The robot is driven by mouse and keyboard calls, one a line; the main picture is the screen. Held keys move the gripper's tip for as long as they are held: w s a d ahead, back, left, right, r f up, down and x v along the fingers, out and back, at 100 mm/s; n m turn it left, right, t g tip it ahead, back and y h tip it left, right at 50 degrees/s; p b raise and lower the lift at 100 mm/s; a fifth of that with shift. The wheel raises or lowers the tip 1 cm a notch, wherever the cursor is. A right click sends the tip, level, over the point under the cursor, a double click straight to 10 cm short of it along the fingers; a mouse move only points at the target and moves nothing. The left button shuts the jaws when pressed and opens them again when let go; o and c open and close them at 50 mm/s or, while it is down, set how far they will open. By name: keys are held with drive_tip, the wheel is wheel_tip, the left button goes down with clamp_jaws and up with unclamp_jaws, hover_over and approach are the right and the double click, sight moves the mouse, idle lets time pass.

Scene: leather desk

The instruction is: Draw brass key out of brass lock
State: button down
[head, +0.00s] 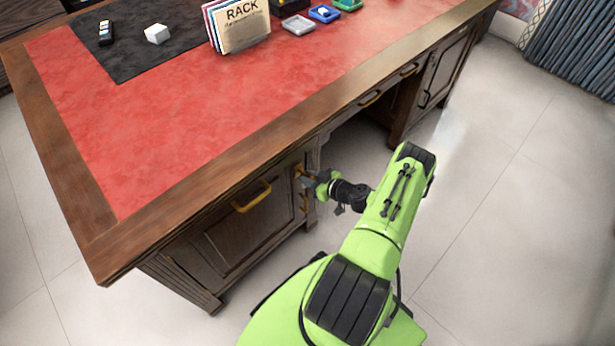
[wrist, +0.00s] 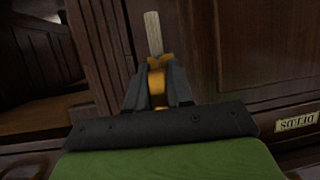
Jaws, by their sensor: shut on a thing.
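My gripper (head: 311,181) is at the front of the desk's near cabinet, beside the brass lock (head: 298,169) at the door's right edge. In the wrist view my gripper (wrist: 157,82) is shut on the brass key (wrist: 157,86), whose orange-gold part shows between the two dark fingers. A pale upright strip (wrist: 153,33) shows just beyond the fingertips; I cannot tell what it is. The fingers hide much of the key, and I cannot tell how deep it sits in the lock.
The cabinet door has a brass handle (head: 251,196) left of my gripper. The wooden desk edge (head: 215,193) overhangs above it. A small label plate (wrist: 297,121) shows at right in the wrist view. Open tiled floor (head: 480,200) lies to the right.

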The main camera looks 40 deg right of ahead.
drive_tip(key=shift+s+d+f, duration=0.1)
drive_tip(key=shift+s, duration=0.9)
drive_tip(key=shift+s+d+f, duration=0.1)
drive_tip(key=shift+s, duration=0.85)
drive_tip(key=shift+s, duration=0.1)
drive_tip(key=s, duration=0.5)
drive_tip(key=shift+s+d+f, duration=0.35)
drive_tip(key=shift+d, duration=0.05)
